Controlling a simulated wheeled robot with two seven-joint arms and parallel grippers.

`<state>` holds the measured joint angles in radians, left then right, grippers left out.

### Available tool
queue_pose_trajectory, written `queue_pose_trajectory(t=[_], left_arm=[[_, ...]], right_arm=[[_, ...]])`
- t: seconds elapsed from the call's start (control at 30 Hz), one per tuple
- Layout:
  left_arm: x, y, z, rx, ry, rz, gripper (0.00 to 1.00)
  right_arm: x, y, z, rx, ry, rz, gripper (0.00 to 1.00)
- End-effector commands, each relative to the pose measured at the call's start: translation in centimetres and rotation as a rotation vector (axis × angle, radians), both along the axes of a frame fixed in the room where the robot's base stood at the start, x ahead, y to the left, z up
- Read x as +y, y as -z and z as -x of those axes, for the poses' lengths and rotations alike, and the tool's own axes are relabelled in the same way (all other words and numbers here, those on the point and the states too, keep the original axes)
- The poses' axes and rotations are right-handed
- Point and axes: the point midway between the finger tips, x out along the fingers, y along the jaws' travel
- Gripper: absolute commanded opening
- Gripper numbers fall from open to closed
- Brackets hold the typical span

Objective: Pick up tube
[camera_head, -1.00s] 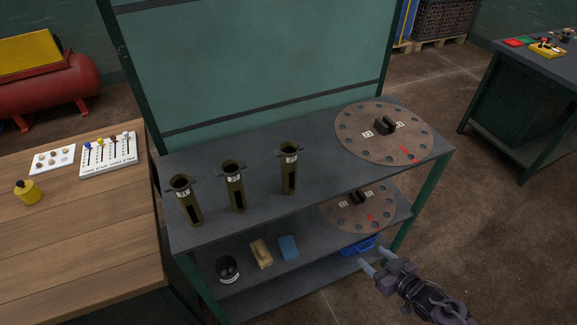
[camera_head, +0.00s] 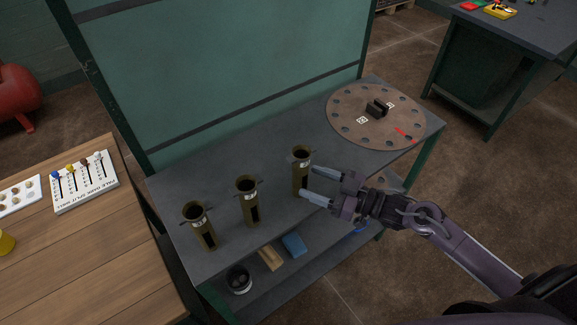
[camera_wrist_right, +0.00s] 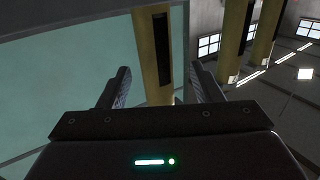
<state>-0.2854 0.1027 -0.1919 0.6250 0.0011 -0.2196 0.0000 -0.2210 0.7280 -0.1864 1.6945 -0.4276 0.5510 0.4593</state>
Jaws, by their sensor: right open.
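Three olive tubes stand upright in a row on the dark top shelf: the left tube (camera_head: 201,226), the middle tube (camera_head: 249,203) and the right tube (camera_head: 300,171). Each has a dark slot, side lugs and a label near its top. My right gripper (camera_head: 308,182) is open beside the right tube, its fingers pointing at it. In the right wrist view a tube (camera_wrist_right: 155,60) with a dark slot stands between and beyond the open fingertips (camera_wrist_right: 160,86). Contact cannot be told. My left gripper is not in view.
A round brown disc (camera_head: 377,112) with holes and a black handle lies on the shelf at right. The lower shelf holds a blue block (camera_head: 294,245), a tan block (camera_head: 271,257) and a dark round container (camera_head: 239,280). A wooden table (camera_head: 75,260) stands at left.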

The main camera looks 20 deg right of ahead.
Motion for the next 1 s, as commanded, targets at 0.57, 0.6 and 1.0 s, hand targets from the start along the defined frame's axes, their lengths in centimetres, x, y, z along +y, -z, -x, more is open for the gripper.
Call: queue_pose_trajectory(t=[0.57, 0.6, 1.0], left_arm=[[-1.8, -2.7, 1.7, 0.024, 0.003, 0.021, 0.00], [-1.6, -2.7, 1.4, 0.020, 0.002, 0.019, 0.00], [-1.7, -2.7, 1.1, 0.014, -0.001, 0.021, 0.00]], right_arm=[[4.8, -0.9, -4.6, -0.001, 0.000, 0.001, 0.59], [4.9, -0.8, -4.7, -0.002, 0.000, 0.001, 0.59], [4.9, -0.8, -4.6, 0.000, 0.000, 0.001, 0.30]])
